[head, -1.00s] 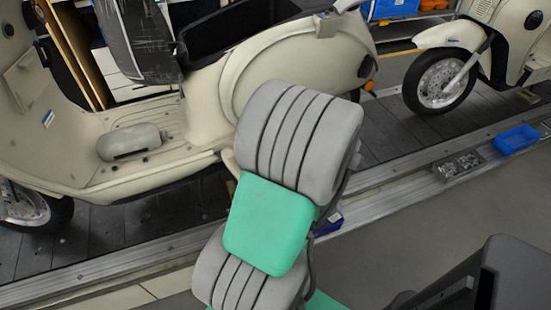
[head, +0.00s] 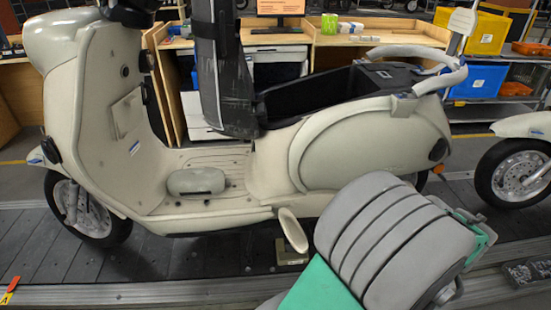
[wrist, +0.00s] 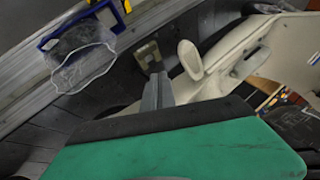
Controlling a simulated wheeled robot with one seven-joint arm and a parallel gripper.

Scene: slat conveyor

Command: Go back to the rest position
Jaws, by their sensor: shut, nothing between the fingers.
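My gripper (wrist: 157,88) shows in the wrist view as narrow grey fingers, shut with nothing between them, beyond the green and black wrist housing. It points towards the conveyor's metal side rail (wrist: 150,22) and the underside of a cream scooter. In the head view my grey and green arm fills the lower right, and the gripper is hidden behind it. The cream scooter (head: 345,155) stands upright on the dark slat conveyor (head: 150,265), its black seat cover (head: 222,75) raised and the storage space open.
In the wrist view a blue-framed tray (wrist: 50,45) with clear plastic lies by the rail. A parts tray (head: 525,272) is at the head view's right edge, below a second scooter (head: 525,124). Wooden workbenches (head: 335,45) and a yellow crate (head: 483,34) stand behind.

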